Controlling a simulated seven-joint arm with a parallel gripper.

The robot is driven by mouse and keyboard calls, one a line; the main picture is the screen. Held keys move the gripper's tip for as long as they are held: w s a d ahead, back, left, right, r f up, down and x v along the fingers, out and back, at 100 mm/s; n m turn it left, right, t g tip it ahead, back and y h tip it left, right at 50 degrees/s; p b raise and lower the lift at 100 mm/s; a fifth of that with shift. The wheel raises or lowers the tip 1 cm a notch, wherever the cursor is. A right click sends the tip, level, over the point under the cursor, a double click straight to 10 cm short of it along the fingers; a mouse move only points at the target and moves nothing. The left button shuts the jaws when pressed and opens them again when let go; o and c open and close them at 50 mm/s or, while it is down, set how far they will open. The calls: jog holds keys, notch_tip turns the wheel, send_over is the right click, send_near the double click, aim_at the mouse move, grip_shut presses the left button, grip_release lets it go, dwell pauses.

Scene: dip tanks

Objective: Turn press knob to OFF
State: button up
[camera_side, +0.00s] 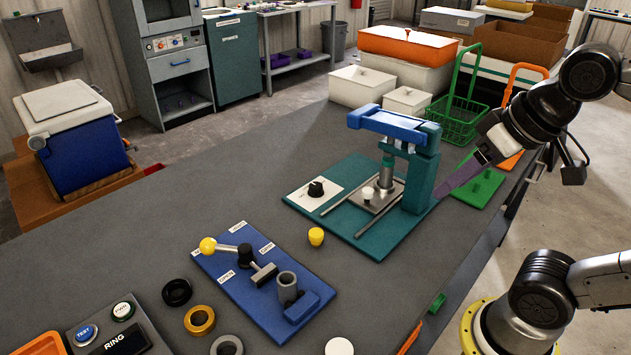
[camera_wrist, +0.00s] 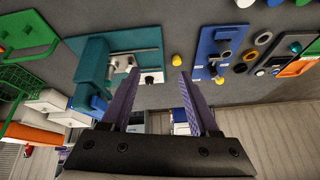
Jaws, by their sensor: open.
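The press knob (camera_side: 316,188) is a black round knob on a white label plate at the left of the press's teal base (camera_side: 375,246). Its label is too small to read, so I cannot tell its setting. In the wrist view the knob (camera_wrist: 149,80) shows between my finger tips, farther off. The press (camera_side: 421,180) has a teal column and a blue top. My gripper (camera_side: 446,190) has purple fingers and is at the column's right side, apart from the knob. In the wrist view my gripper (camera_wrist: 158,74) is open with nothing between its fingers.
The press column stands between my gripper and the knob in the side view. A yellow knob (camera_side: 316,236) stands beside the base. A blue lever fixture (camera_side: 236,278) is in front. A green basket (camera_side: 458,112) and white bins (camera_side: 362,89) stand behind. The bench left of the knob is clear.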

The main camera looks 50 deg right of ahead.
jog(key=shift+o, duration=0.7)
jog(key=w+r+m+g, duration=0.1)
jog(key=w+r+m, duration=0.2)
jog(key=w+r, duration=0.5)
jog(key=shift+w+d, duration=0.4)
jog(key=shift+w, duration=0.7)
jog(key=m+g, duration=0.4)
jog(key=g, duration=0.1)
send_over(316, 184)
notch_tip(316, 184, down, 16)
notch_tip(316, 184, down, 14)
jog(key=shift+a+f, duration=0.1)
grip_shut()
